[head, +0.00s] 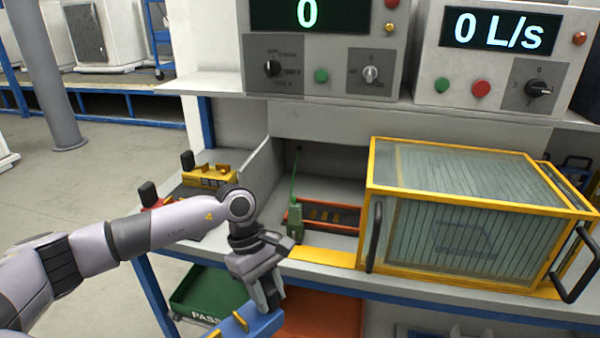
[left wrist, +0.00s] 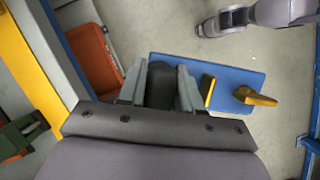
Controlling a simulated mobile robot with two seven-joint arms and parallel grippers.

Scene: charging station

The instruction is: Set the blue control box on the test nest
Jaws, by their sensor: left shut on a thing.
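The blue control box (head: 262,325) is low in the head view, in front of the bench and below its top. It is a blue plate with yellow parts on it. My left gripper (head: 270,293) is shut on its black knob. The left wrist view shows the blue plate (left wrist: 225,62) beside the fingers (left wrist: 160,85), with the black knob between them. What looks like the test nest, an orange frame (head: 345,228) with yellow pieces, lies in the bench bay. A green part with a thin rod (head: 296,220) stands at its left. A grey arm end, probably my right gripper (left wrist: 215,22), shows in the left wrist view.
A yellow-framed clear guard (head: 470,205) with black handles stands right of the nest. Yellow (head: 212,173) and red black-knobbed parts sit on the bench at left. Below are a green PASS bin (head: 205,292) and an orange bin (head: 320,312). Metering panels hang above.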

